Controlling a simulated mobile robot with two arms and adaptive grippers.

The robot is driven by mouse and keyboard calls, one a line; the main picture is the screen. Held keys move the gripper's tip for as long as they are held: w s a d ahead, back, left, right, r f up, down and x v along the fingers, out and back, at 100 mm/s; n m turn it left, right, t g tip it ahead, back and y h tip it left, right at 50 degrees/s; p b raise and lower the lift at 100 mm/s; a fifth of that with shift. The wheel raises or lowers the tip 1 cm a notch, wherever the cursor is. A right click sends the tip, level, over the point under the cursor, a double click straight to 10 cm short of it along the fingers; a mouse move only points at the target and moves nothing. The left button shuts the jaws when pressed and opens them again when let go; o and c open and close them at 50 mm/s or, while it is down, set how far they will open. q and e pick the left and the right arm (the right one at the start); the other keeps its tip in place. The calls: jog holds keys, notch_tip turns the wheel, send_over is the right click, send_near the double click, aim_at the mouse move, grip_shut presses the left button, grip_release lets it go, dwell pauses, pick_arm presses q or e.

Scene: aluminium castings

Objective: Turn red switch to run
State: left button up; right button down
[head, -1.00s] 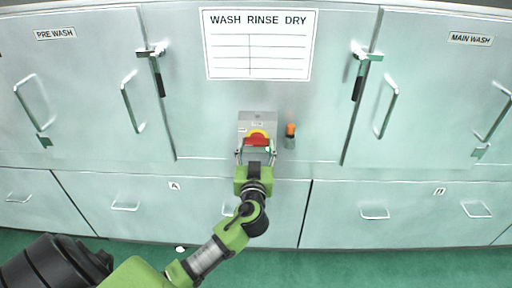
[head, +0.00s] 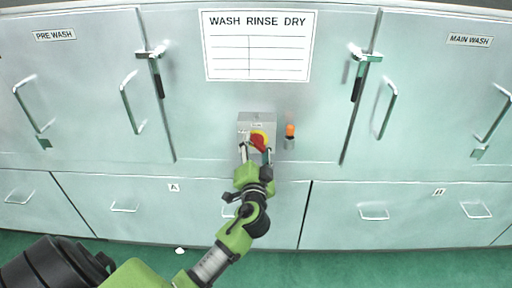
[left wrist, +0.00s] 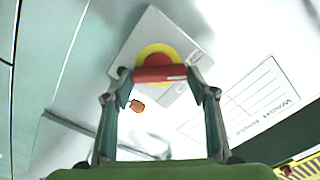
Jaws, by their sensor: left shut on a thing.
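The red switch (head: 258,141) sits on a yellow disc on a small grey box (head: 257,118) fixed to the washer's front. In the head view its handle slants down to the right. My left gripper (head: 256,150) is shut on the handle, one finger on each side. In the left wrist view the red switch (left wrist: 160,74) lies as a bar between the fingertips of my left gripper (left wrist: 158,77), with the yellow disc behind it. The labels on the box are too small to read. My right gripper is not in view.
An orange-topped lamp or button (head: 290,131) sticks out just right of the box. A white "WASH RINSE DRY" sign (head: 258,65) is above. Door latches (head: 157,75) and handles (head: 386,108) stand out on both sides. Drawers (head: 375,205) are below, over a green floor.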

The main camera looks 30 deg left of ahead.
pick_arm(q)
jog(key=m+p, duration=0.1)
jog(key=m, duration=0.4)
jog(key=shift+d+m, duration=0.1)
jog(key=shift+m, duration=0.2)
jog(key=shift+m+p, duration=0.7)
jog(key=shift+m, duration=0.7)
jog(key=shift+f, duration=0.1)
jog(key=o, duration=1.1)
jog(key=shift+d, duration=0.1)
jog(key=v, duration=1.2)
jog(key=shift+w, duration=0.1)
